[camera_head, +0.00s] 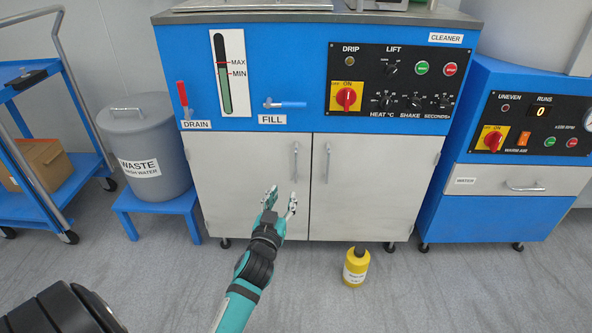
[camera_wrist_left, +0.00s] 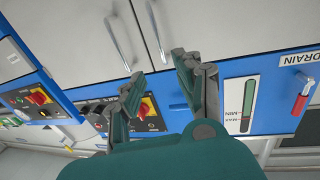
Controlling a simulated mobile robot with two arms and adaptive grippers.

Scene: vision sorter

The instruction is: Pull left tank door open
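The left tank door (camera_head: 235,175) is a pale grey panel on the blue cleaner cabinet, and it is shut. Its vertical metal bar handle (camera_head: 295,162) is near its right edge; in the left wrist view the handle (camera_wrist_left: 156,30) is at the top, above the fingers. The right door (camera_head: 375,185) is also shut, with its own handle (camera_head: 328,163). My left gripper (camera_head: 281,200) is open and empty, its fingers apart in front of the left door, just below the handle. In the left wrist view the gripper (camera_wrist_left: 157,76) shows nothing between its fingertips. My right gripper is not in view.
A yellow bottle (camera_head: 355,268) stands on the floor before the right door. A grey waste bin (camera_head: 150,150) on a blue stool (camera_head: 128,205) stands left of the cabinet. A blue dryer unit (camera_head: 490,225) is on the right. The floor before the left door is clear apart from my arm.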

